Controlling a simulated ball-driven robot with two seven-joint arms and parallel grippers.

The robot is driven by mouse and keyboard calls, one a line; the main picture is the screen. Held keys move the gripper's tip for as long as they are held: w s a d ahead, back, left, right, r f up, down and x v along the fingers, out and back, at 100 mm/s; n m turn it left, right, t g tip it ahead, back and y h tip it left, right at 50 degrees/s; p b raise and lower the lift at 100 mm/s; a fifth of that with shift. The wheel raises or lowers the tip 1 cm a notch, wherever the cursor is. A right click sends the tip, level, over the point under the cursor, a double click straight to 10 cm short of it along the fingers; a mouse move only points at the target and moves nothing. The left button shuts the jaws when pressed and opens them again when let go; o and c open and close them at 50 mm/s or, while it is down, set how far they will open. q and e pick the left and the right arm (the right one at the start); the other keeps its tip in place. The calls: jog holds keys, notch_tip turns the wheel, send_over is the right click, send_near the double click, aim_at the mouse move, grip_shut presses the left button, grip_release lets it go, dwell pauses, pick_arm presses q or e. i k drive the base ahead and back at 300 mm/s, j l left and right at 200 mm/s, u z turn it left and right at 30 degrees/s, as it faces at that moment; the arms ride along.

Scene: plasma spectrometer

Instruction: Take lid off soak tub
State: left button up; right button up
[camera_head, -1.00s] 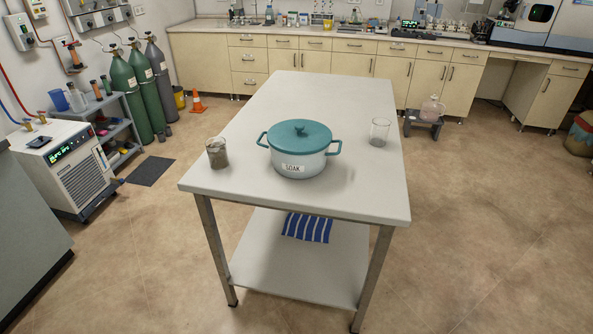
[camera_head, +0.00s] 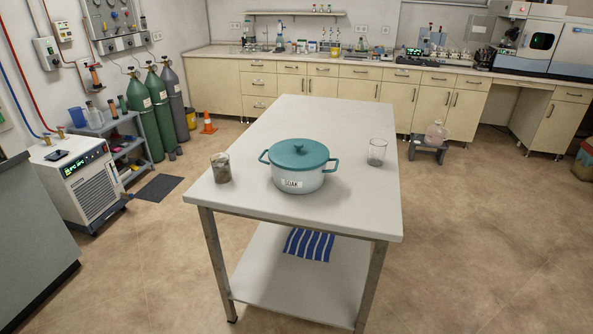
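The soak tub (camera_head: 299,181) is a white pot with teal side handles and a "SOAK" label. It stands upright near the front of the white table. Its teal lid (camera_head: 318,153) sits on top, covering the opening, with a small teal knob in the middle. The inside of the tub is hidden. Neither of my grippers shows in the head view.
The table (camera_head: 345,211) has a beaker with dark contents (camera_head: 221,170) left of the tub and an empty-looking glass beaker (camera_head: 377,152) right of it. A blue-striped cloth (camera_head: 309,245) lies on the lower shelf. Open floor surrounds the table.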

aim_at(294, 154)
jog(key=i+l, duration=0.15)
jog(key=l, duration=0.15)
jog(key=i+l, duration=0.15)
jog(key=l, duration=0.2)
jog(key=i+l+u, duration=0.1)
jog(key=l+u, duration=0.3)
jog(key=i+l+u, duration=0.1)
jog(key=l+u, duration=0.15)
jog(key=u, duration=0.2)
jog(key=l+u, duration=0.4)
